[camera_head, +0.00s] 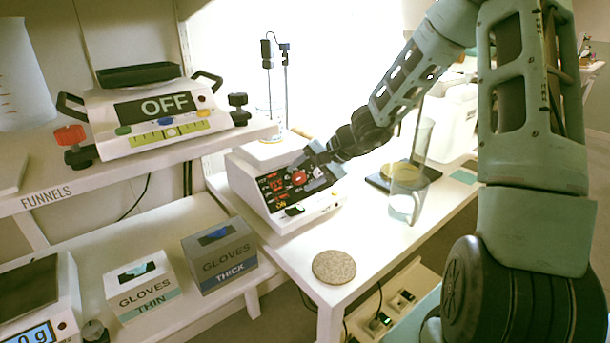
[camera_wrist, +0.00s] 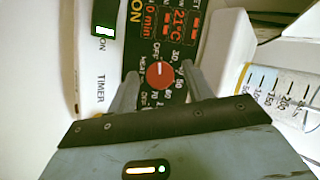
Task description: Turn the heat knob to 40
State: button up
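The heat knob (camera_wrist: 160,75) is a red dial with a white mark on the black panel of the white hotplate device (camera_head: 258,195). In the wrist view its mark points toward the top of the picture; the exact setting is hard to read. Numbers such as 30, 50, 60 and 70 ring it, with OFF and HEAT beside them. In the head view the knob (camera_head: 299,178) shows just below my gripper (camera_head: 312,165). My gripper (camera_wrist: 160,82) is open, one finger on each side of the knob, with gaps visible between fingers and knob.
The panel's red displays (camera_wrist: 178,22) show 21°C and 0 min. A round cork mat (camera_head: 334,267) lies on the table in front. A shelf with an OFF device (camera_head: 160,108) is at left.

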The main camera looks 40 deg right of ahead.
jog(key=c, duration=0.9)
jog(key=shift+o, duration=0.2)
jog(key=shift+f+b, duration=0.15)
jog(key=shift+b, duration=0.3)
jog(key=m+b, duration=0.1)
jog(key=b, duration=0.1)
jog(key=m+b, duration=0.1)
jog(key=b, duration=0.1)
jog(key=shift+f+m+t, duration=0.3)
jog(key=shift+t, duration=0.1)
jog(key=m+t+b, duration=0.1)
jog(key=m+b, duration=0.1)
jog(key=b, duration=0.1)
jog(key=m+t+b, duration=0.1)
jog(key=m+b, duration=0.1)
jog(key=b, duration=0.1)
jog(key=shift+s+y, duration=0.15)
jog(key=shift+y, duration=0.15)
jog(key=m+t+b, duration=0.1)
jog(key=m+b, duration=0.3)
jog(key=m, duration=0.1)
jog(key=shift+s+a+t, duration=0.1)
jog(key=shift+t, duration=0.3)
jog(key=m+t+h+b, duration=0.1)
jog(key=m+h+b, duration=0.1)
jog(key=m+b, duration=0.2)
jog(key=shift+m, duration=0.3)
jog(key=shift+r+m, duration=0.1)
jog(key=shift+m, duration=0.2)
